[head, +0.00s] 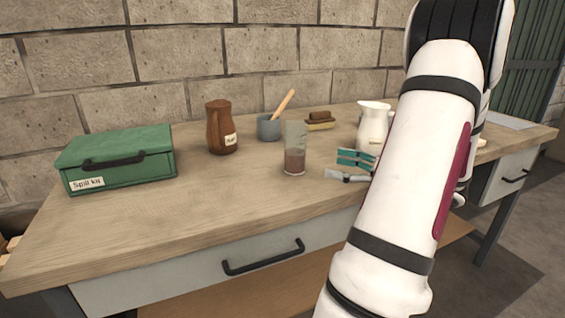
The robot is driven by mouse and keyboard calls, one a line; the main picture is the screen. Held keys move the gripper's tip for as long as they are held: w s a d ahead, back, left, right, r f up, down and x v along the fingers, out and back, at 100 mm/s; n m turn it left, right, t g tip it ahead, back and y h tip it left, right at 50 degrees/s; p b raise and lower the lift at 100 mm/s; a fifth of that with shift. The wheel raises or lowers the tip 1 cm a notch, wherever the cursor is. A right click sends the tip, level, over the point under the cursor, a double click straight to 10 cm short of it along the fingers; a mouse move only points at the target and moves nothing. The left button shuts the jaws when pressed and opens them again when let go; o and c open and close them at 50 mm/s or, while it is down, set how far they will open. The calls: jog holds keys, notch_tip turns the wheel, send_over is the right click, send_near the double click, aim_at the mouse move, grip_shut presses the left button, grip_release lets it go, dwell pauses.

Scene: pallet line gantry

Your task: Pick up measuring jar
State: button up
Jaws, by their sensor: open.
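A clear jar (295,148) with brownish contents in its lower part stands upright on the wooden workbench, near the middle of the head view. It looks like the measuring jar, though any markings are too small to read. My gripper (344,166) is open and empty just to the right of the jar, low over the bench top. Its teal and grey fingers point left towards the jar and appear apart from it. My white arm hides the bench behind and to the right of the gripper.
The workbench (140,222) holds a green spill kit box (118,160), a brown labelled jug (221,128), a grey mortar with pestle (269,127), a brush (320,119) and a white pitcher (373,126) close behind my gripper. The front left of the bench is clear.

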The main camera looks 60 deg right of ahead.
aim_at(298, 141)
jog(key=shift+s+d+f+m+h, duration=0.3)
jog(key=shift+s+d, duration=0.1)
jog(key=shift+d, duration=0.1)
jog(key=shift+w+d, duration=0.1)
jog(key=shift+w, duration=0.2)
jog(key=w+b, duration=0.1)
jog(key=w, duration=0.7)
jog(key=w+a+b, duration=0.1)
jog(key=w, duration=0.4)
jog(key=shift+b, duration=0.35)
jog(key=shift+s, duration=0.1)
jog(key=c, duration=1.5)
jog(key=shift+o, duration=0.2)
jog(key=shift+r, duration=0.2)
jog(key=shift+r+p, duration=0.75)
jog(key=shift+r, duration=0.75)
jog(key=shift+s+r, duration=0.2)
jog(key=s+r+p, duration=0.1)
jog(key=s+p, duration=0.2)
jog(key=s, duration=1.2)
jog(key=shift+s+r, duration=0.15)
jog(key=shift+s, duration=0.1)
